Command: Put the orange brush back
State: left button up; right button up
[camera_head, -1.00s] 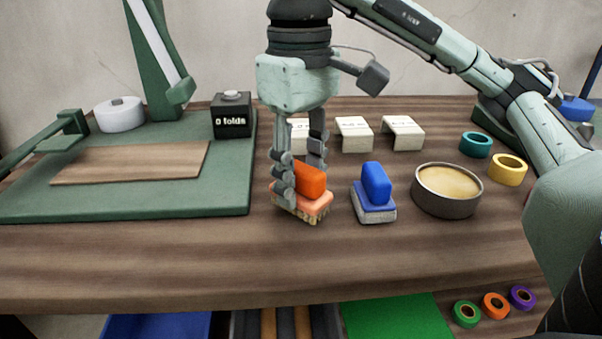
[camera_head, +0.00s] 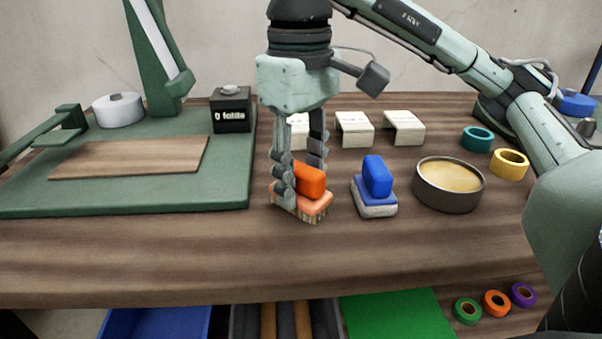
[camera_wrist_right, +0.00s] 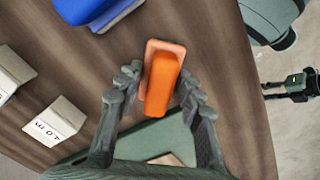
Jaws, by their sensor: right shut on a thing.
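The orange brush (camera_head: 311,181) has an orange handle block, a paler orange back and tan bristles. It is upright, at or just above the table top; I cannot tell whether the bristles touch. My right gripper (camera_head: 297,190) comes down from above and is shut on it, with a finger on either side of the handle. The right wrist view shows the brush (camera_wrist_right: 161,82) between the two fingers (camera_wrist_right: 160,88). A similar blue brush (camera_head: 376,178) stands just to its right, apart from it.
A round tin (camera_head: 448,190) stands right of the blue brush. Several pale labelled blocks (camera_head: 354,128) stand behind. A green board (camera_head: 232,187) with a black counter box (camera_head: 231,110) lies left. Tape rolls (camera_head: 509,163) sit at right. The table's front strip is clear.

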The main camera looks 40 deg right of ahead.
jog(key=o, duration=1.2)
notch_tip(320, 180, up, 12)
jog(key=shift+f, duration=0.1)
dwell(0.5)
